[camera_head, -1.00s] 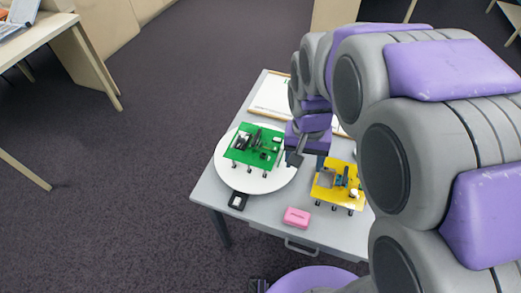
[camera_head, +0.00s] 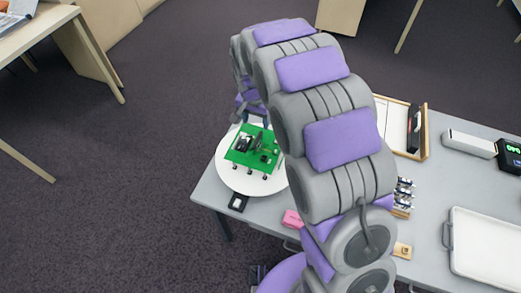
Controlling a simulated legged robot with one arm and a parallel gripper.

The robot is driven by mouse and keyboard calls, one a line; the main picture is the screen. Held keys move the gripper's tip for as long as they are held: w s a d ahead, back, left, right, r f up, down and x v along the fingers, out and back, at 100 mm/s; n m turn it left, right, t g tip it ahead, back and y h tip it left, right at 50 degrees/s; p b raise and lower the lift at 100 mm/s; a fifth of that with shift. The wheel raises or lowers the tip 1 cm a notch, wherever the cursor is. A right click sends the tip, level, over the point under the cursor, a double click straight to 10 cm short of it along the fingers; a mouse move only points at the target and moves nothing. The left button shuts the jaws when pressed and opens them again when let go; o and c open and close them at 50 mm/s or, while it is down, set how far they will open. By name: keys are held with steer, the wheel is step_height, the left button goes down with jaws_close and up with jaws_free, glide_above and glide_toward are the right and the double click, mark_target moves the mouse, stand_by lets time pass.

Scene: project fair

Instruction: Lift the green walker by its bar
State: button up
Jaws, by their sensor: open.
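The green walker (camera_head: 243,159) has a flat green plate with black parts on top and small black feet below. It stands on a round white disc (camera_head: 228,178) at the left end of the grey table. My gripper (camera_head: 250,118) is open and empty, at the far edge of the walker in the picture. Its fingers are small and partly hidden by my arm, so I cannot tell whether they touch the walker. I cannot make out the walker's bar clearly.
A pink box (camera_head: 292,219) is partly behind my arm. On the right are a wooden-framed tray (camera_head: 425,140), a grey device (camera_head: 470,143), a black display box (camera_head: 511,155) and a white tray (camera_head: 490,250).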

mark_target(257, 139)
steer(key=f, duration=0.3)
steer(key=f+b, duration=0.1)
steer(key=f, duration=0.2)
steer(key=w+f+b, duration=0.1)
steer(key=f, duration=0.2)
steer(key=shift+a+f, duration=0.15)
steer(key=shift+f, duration=0.1)
steer(key=shift+w+f, duration=0.1)
steer(key=shift+f, duration=0.25)
steer(key=f, duration=0.1)
steer(key=f+b, duration=0.1)
steer(key=f, duration=0.2)
steer(key=shift+w+f+b, duration=0.3)
steer(key=shift+w, duration=0.1)
steer(key=shift+d+r, duration=0.1)
steer(key=shift+d, duration=0.1)
steer(key=c, duration=0.9)
